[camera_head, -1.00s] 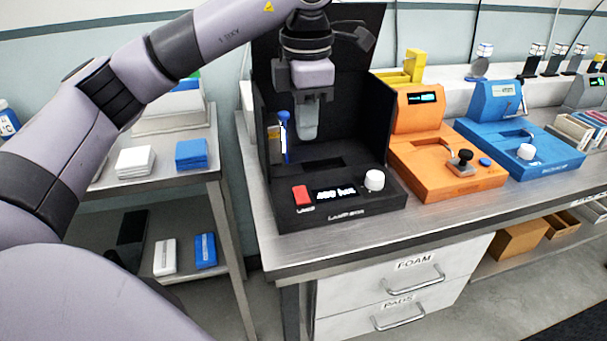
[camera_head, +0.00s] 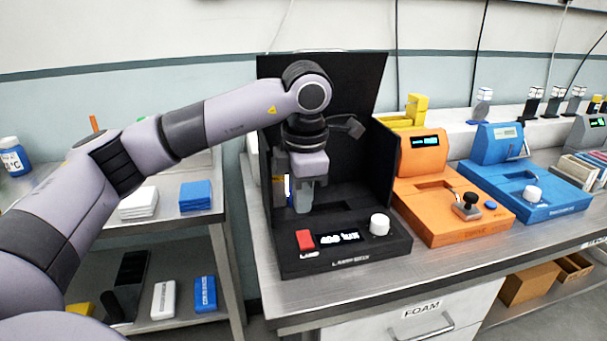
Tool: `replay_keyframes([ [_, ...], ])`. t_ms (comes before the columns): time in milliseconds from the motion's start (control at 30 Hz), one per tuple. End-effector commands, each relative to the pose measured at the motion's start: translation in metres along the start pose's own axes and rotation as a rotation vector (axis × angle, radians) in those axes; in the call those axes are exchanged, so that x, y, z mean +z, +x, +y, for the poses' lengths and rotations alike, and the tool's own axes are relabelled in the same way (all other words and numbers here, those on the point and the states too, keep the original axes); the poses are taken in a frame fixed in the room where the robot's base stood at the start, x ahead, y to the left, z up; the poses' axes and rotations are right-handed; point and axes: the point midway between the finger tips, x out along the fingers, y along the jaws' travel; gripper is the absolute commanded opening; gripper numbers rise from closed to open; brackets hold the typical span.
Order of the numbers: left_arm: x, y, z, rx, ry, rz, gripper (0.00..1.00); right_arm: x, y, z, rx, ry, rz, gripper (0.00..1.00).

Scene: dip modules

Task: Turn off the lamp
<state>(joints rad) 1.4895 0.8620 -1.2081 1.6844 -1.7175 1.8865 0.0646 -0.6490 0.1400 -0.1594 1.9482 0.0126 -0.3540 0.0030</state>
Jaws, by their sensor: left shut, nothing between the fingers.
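The black lamp box (camera_head: 348,262) stands at the left end of the metal bench, with tall dark panels at its back and sides. Its front carries a red switch (camera_head: 305,240), a lit display (camera_head: 339,238) that seems to read 400 lux, and a white knob (camera_head: 380,224). My left gripper (camera_head: 303,208) is shut and empty. It points down inside the box, above and behind the red switch, and appears apart from it. A narrow bright blue-white strip (camera_head: 288,187) shows just left of the fingers, partly hidden by them. My right gripper is not in view.
An orange device (camera_head: 440,222) with a black lever and a blue device (camera_head: 545,197) with a white knob stand to the right. A shelf cart (camera_head: 185,228) with white and blue stacks stands left. The bench's front edge (camera_head: 380,291) is clear.

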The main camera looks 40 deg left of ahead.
Motion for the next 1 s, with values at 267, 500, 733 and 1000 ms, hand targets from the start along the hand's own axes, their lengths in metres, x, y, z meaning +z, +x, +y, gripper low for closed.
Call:
replay_keyframes([
  [267, -0.001, 0.048, 0.0, -0.001, 0.0, 0.002, 0.0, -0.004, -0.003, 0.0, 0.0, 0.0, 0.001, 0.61],
  [500, 0.0, 0.061, 0.0, 0.001, 0.0, -0.001, 0.0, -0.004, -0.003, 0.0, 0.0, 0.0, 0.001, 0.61],
  [733, 0.0, 0.062, 0.0, 0.0, 0.0, -0.001, 0.0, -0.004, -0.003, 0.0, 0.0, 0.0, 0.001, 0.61],
  [1000, 0.0, 0.068, 0.002, -0.055, -0.001, 0.001, 0.0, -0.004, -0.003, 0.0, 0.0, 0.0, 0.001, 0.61],
])
